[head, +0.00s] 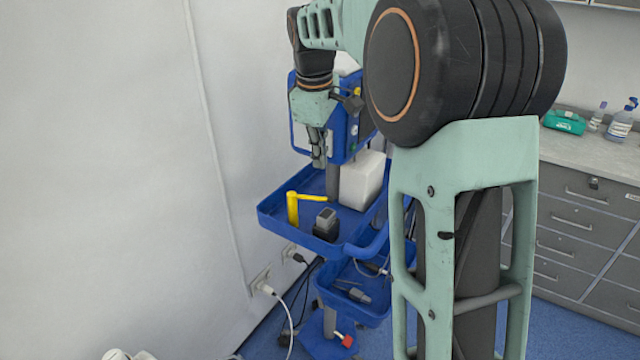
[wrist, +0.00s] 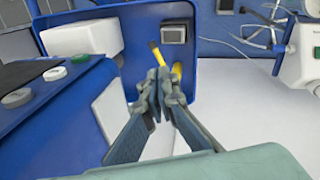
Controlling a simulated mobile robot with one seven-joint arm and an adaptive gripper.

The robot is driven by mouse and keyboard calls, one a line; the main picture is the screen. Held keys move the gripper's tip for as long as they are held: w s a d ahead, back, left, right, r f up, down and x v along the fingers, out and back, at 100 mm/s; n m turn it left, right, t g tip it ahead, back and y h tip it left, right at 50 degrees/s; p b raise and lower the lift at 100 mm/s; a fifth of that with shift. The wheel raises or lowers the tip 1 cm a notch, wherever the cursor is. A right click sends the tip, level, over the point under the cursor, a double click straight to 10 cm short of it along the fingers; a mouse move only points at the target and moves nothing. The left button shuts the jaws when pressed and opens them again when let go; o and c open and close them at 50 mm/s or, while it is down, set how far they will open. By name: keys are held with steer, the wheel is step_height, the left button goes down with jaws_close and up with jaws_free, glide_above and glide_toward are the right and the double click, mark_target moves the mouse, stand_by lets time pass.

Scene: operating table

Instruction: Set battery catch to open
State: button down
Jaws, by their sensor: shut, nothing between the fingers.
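My gripper (head: 319,164) points down beside a blue device (head: 340,140) on a pole, above the upper blue tray (head: 270,213). In the wrist view its fingers (wrist: 158,88) are closed together and empty. The device's housing (wrist: 60,130) stands to their left, with round buttons and a pale side panel (wrist: 111,108). I cannot pick out the battery catch for certain in either view. A small dark block with a grey face (head: 326,224) is in the tray; it also shows in the wrist view (wrist: 173,34). The fingers partly cover a yellow angled piece (head: 293,208) there.
A white box (head: 361,181) stands in the upper tray near the pole. A lower blue tray (head: 352,312) holds small items and a cable. A white wall (head: 120,180) is close on the left. Grey drawers (head: 575,225) stand to the right.

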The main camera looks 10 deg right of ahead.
steer(key=s+a+m+b, duration=0.1)
steer(key=m, duration=0.3)
steer(key=m+t+b, duration=0.1)
steer(key=m+b, duration=0.2)
steer(key=m, duration=0.9)
glide_toward(322, 198)
steer(key=s+f, duration=0.1)
steer(key=f, duration=0.1)
steer(key=s+a+f, duration=0.1)
steer(key=f, duration=0.1)
steer(key=s+f, duration=0.1)
steer(key=f, duration=0.1)
steer(key=shift+s+a, duration=0.1)
steer(key=shift+a, duration=0.3)
steer(key=w, duration=0.1)
steer(key=w+d+f+p, duration=0.1)
steer(key=shift+w, duration=0.4)
steer(key=shift+w+d+f, duration=0.15)
steer(key=shift+w+d, duration=0.1)
steer(key=shift+w, duration=0.3)
